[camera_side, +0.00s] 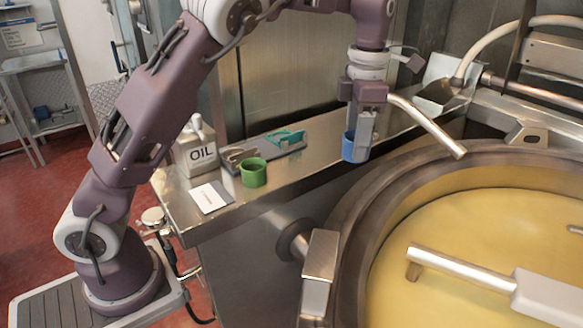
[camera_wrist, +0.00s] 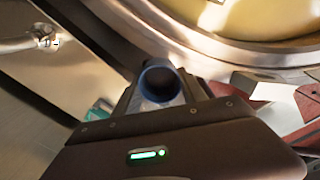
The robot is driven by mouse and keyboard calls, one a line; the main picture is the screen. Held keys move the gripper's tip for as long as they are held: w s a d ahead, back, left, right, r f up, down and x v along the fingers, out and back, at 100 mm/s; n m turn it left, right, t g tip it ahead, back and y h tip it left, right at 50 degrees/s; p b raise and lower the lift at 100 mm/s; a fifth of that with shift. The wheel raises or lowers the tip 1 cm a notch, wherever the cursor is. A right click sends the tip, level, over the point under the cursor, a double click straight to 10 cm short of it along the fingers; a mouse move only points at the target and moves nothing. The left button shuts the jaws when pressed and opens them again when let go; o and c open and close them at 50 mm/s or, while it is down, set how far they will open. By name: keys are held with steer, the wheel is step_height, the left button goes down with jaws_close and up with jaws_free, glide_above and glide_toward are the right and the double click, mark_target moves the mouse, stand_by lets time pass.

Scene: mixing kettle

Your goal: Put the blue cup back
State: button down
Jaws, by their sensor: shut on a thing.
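The blue cup (camera_side: 351,148) is held upright in my gripper (camera_side: 362,135) in the side view. The gripper's fingers point down and are shut on the cup. The cup is raised near the counter's front edge, beside the kettle's rim. In the wrist view the cup (camera_wrist: 159,82) shows between the fingers with its dark opening towards the camera; I cannot make out anything inside it.
The large kettle (camera_side: 350,215) holds yellow liquid.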

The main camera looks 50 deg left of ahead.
steer(key=s+a+n, duration=0.3)
steer(key=a, duration=0.4)
steer(key=s+a+n, duration=0.2)
steer(key=a+n, duration=0.2)
steer(key=a, duration=0.4)
step_height(320, 180, down, 9)
steer(key=shift+r, duration=0.2)
steer(key=shift+f, duration=0.15)
steer(key=c, duration=0.6)
jaws_free()
steer(key=shift+c, duration=0.2)
